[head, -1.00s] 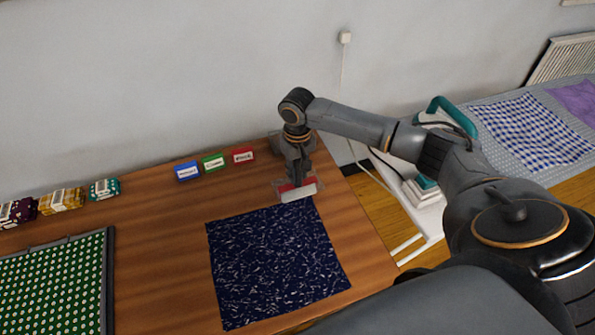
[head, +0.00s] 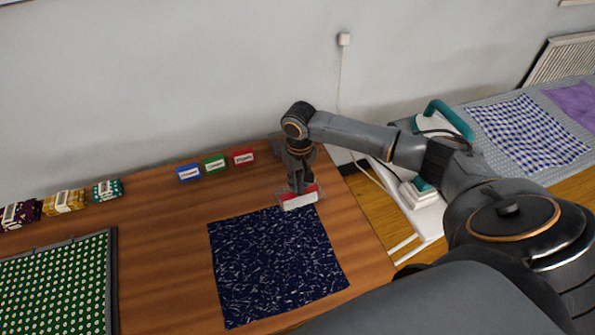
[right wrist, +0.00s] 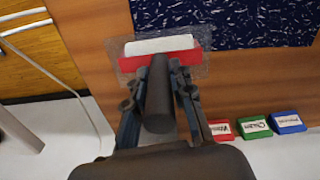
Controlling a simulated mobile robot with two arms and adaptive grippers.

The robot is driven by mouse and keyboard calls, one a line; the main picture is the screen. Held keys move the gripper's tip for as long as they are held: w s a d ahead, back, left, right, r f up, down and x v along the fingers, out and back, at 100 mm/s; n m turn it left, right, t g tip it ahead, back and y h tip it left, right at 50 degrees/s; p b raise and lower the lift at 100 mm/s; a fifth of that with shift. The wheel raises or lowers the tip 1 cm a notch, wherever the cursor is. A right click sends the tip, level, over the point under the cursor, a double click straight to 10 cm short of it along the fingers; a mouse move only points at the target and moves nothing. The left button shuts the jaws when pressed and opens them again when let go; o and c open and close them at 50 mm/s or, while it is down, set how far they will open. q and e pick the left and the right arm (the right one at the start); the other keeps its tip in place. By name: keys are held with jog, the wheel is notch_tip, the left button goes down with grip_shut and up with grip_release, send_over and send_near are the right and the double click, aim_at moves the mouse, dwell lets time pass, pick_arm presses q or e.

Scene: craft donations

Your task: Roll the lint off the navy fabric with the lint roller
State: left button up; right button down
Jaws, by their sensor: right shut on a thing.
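The lint roller (head: 299,199), with a white and red head, is at the far edge of the navy fabric. It also shows in the right wrist view (right wrist: 160,46), with its dark handle between my fingers and a clear sheet-like piece around the head. My right gripper (head: 297,187) is shut on the roller's handle. I cannot tell whether the head touches the fabric. The navy fabric (head: 278,262) lies flat on the wooden table, covered in pale lint flecks. My left gripper is not in view.
Blue (head: 189,173), green (head: 215,164) and red (head: 244,158) labelled blocks stand near the wall. Fabric bundles (head: 64,202) and a green patterned board (head: 52,280) are at left. An iron (head: 445,122) stands beyond the table's right edge. Bare wood (head: 160,250) lies left of the fabric.

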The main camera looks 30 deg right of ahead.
jog(key=s+a+p, duration=0.3)
jog(key=s+p, duration=0.4)
jog(key=s, duration=0.6)
jog(key=s+a+p, duration=0.3)
jog(key=s+p, duration=0.5)
jog(key=s, duration=0.6)
jog(key=shift+a, duration=0.25)
jog(key=shift+r, duration=0.1)
notch_tip(320, 180, up, 5)
jog(key=shift+f, duration=0.1)
